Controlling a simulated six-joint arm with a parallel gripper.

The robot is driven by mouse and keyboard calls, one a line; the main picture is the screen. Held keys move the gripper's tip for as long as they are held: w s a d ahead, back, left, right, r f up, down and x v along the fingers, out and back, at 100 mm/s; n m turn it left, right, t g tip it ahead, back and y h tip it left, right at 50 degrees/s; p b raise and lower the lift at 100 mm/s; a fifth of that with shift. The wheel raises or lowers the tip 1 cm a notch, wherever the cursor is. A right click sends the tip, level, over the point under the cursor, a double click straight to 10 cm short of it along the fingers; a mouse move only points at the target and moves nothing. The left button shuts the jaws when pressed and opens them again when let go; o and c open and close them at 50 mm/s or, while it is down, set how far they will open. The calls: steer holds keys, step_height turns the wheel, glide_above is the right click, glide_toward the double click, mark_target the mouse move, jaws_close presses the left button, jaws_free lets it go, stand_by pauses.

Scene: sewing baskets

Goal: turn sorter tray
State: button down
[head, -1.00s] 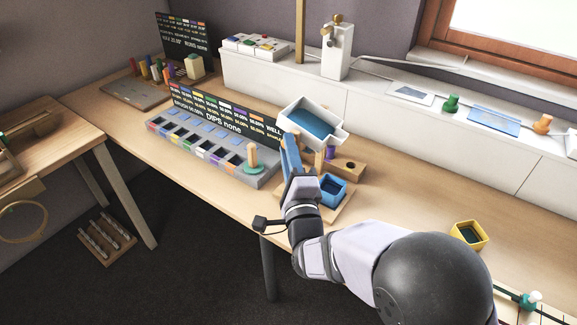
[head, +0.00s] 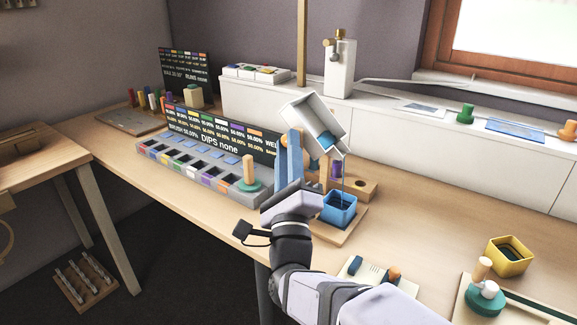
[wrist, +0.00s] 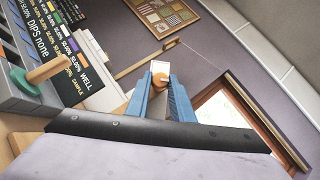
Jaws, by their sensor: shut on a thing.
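The white sorter tray (head: 299,116) is steeply tipped in the head view, its narrow spout low at the right. Blue contents (head: 327,141) lie at its lower end, and a thin blue stream falls from the spout into a blue square cup (head: 338,212). My gripper (head: 289,146) is at the tray's near left side, its blue fingers shut on it. In the wrist view a tan knob (wrist: 160,80) shows between the fingertips (wrist: 160,88), with a white part behind it. The grip itself is partly hidden by the fingers in the head view.
The cup stands on a wooden board (head: 344,226). A grey compartment rack (head: 175,165) with a green-based wooden peg (head: 250,178) is close on the left. A yellow cup (head: 509,257) stands at the right. Some bench between the cups is clear.

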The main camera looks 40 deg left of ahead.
steer(key=shift+m+b, duration=0.3)
steer(key=c, duration=1.6)
jaws_free()
steer(key=shift+s+f, duration=0.1)
steer(key=shift+s, duration=0.05)
steer(key=shift+b+v, duration=0.35)
steer(key=shift+v, duration=3.2)
